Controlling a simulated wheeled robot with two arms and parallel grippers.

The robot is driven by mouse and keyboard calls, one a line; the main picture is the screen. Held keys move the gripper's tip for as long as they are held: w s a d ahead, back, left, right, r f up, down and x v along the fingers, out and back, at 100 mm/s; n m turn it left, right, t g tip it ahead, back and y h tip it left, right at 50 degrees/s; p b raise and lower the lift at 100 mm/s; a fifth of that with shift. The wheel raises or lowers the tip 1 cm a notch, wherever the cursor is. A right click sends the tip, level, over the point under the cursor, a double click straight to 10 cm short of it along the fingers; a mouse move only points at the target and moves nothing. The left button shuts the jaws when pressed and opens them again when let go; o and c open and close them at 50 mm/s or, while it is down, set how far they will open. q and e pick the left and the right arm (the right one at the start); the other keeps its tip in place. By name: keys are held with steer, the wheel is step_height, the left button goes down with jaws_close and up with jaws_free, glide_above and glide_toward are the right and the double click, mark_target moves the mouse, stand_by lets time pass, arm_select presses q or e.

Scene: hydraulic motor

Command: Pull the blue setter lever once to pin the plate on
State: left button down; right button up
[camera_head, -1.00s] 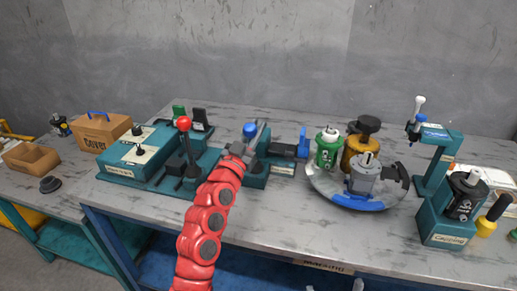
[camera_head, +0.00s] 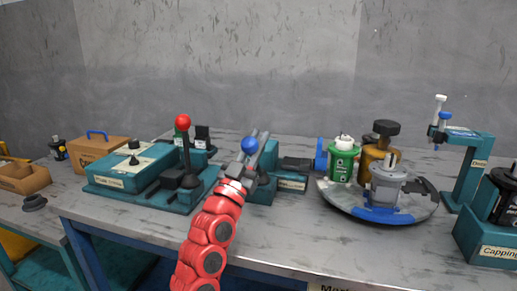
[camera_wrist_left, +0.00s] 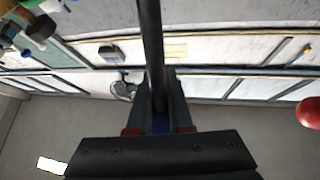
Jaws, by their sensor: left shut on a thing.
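The blue setter lever's ball knob (camera_head: 249,145) stands at the middle of the head view, above the teal setter (camera_head: 262,192). My left gripper (camera_head: 256,152) is at the knob, shut on the lever. In the left wrist view a dark rod (camera_wrist_left: 151,45) runs up from between my fingers (camera_wrist_left: 160,112), with a bit of blue low between them. The setter's dark ram ends in a blue plate (camera_head: 321,153) beside the green motor body (camera_head: 343,160). The plate seems to meet the body or nearly so; I cannot tell about contact. My right gripper is out of view.
A red-knobbed lever (camera_head: 183,122) stands left of my left gripper. The round turntable (camera_head: 343,203) also carries a brass part (camera_head: 375,158) and a grey motor (camera_head: 389,184). A teal capping press (camera_head: 470,168) stands at the right. The table front is clear.

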arm_select(q)
steer(key=shift+s+a+r, duration=0.1)
steer(key=shift+s+r, duration=0.05)
steer(key=shift+r, duration=0.2)
steer(key=c, duration=0.8)
jaws_free()
steer(key=shift+a, duration=0.1)
steer(key=shift+c, duration=0.2)
steer(key=shift+s, duration=0.15)
steer(key=shift+f, duration=0.1)
steer(key=shift+s+f, duration=0.1)
steer(key=shift+f, duration=0.05)
steer(key=v, duration=0.4)
steer(key=shift+s+a+p, duration=0.1)
steer(key=shift+p, duration=0.3)
steer(key=s+a+p, duration=0.2)
steer(key=s+a, duration=0.4)
steer(key=s, duration=0.4)
steer(key=shift+s+a, duration=0.2)
steer(key=shift+s, duration=0.1)
